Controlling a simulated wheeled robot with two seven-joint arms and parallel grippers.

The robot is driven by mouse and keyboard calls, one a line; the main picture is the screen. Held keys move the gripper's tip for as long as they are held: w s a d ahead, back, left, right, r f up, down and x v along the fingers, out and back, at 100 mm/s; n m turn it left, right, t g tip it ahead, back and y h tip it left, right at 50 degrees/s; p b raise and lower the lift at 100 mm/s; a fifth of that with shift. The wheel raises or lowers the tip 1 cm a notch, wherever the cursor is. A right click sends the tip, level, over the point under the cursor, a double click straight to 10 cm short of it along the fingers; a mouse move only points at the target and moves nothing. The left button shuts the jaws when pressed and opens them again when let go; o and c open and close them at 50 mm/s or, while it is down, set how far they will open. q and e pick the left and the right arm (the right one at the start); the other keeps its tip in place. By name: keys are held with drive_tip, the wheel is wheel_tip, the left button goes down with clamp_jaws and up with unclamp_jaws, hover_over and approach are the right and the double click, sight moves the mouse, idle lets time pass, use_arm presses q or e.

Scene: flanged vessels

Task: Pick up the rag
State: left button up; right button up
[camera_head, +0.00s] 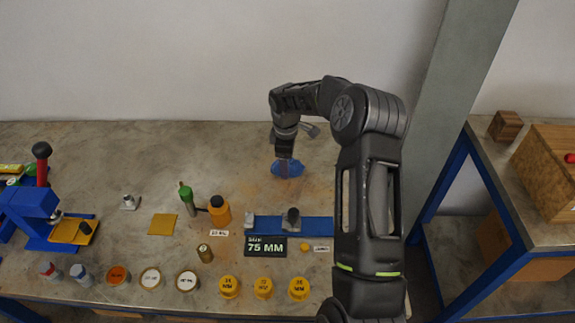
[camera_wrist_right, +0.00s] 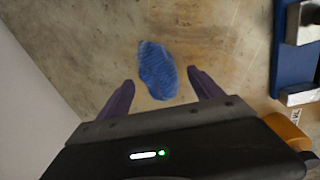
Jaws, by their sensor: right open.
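The rag is a crumpled blue cloth (camera_head: 288,168) lying on the workbench toward the back, right of centre in the head view. It also shows in the right wrist view (camera_wrist_right: 157,70), just ahead of and between the fingertips. My right gripper (camera_wrist_right: 161,84) is open, with two dark purple fingers apart and nothing between them but the view of the rag. In the head view the right gripper (camera_head: 284,158) hangs down over the rag and hides part of it. I cannot tell its exact height above the bench. My left gripper is not in view.
The bench (camera_head: 90,150) is clear around the rag. In front of it lies a blue fixture (camera_head: 265,224) with a 75 MM sign (camera_head: 264,247). Several caps line the front. A wall is behind.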

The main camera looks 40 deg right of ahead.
wheel_tip(320, 180, down, 2)
drive_tip(key=shift+w+d+f, duration=0.1)
drive_tip(key=shift+c, duration=0.5)
drive_tip(key=c, duration=1.4)
